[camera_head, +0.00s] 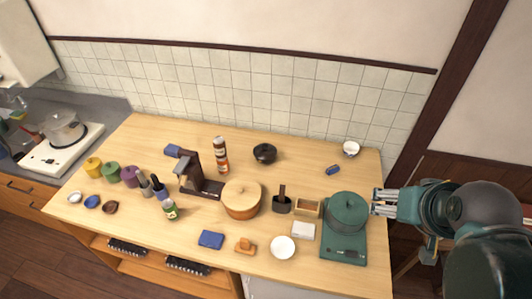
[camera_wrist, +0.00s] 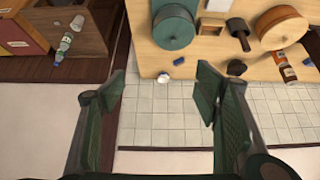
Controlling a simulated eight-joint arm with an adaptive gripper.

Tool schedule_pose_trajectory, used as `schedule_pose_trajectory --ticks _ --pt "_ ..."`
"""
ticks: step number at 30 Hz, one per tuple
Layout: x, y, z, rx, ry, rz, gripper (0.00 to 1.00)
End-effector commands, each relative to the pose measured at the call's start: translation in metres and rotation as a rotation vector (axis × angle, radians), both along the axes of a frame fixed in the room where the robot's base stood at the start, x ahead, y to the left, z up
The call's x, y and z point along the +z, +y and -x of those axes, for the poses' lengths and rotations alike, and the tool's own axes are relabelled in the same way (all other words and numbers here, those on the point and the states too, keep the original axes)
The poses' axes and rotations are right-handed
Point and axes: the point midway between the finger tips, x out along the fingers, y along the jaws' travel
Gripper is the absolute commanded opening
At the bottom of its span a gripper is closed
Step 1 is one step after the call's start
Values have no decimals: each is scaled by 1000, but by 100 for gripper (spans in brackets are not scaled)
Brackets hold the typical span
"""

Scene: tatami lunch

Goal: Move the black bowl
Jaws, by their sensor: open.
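The black bowl (camera_head: 264,153) stands on the table toward the back, near the tiled wall. It looks round and dark, with what may be a lid or knob on top; this is too small to be sure. In the wrist view the black bowl (camera_wrist: 236,68) is at the upper right, small, beyond the right finger. My gripper (camera_head: 376,202) is at the table's right side, beside the teal pot and well apart from the bowl. In the wrist view my gripper (camera_wrist: 158,88) has its fingers spread wide, with nothing held between them.
A teal pot (camera_head: 348,210) on a teal base is just left of my gripper. A white cup (camera_head: 351,148) stands at the back right. Table around the bowl is mostly clear.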

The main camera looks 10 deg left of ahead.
Motion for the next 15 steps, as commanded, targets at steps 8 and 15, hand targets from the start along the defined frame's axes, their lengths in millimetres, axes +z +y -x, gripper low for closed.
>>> schedule_pose_trajectory --ticks 8,15 --pt "5 4 -9 -11 10 -14 86" --pt "14 12 -28 -41 35 -46 86"
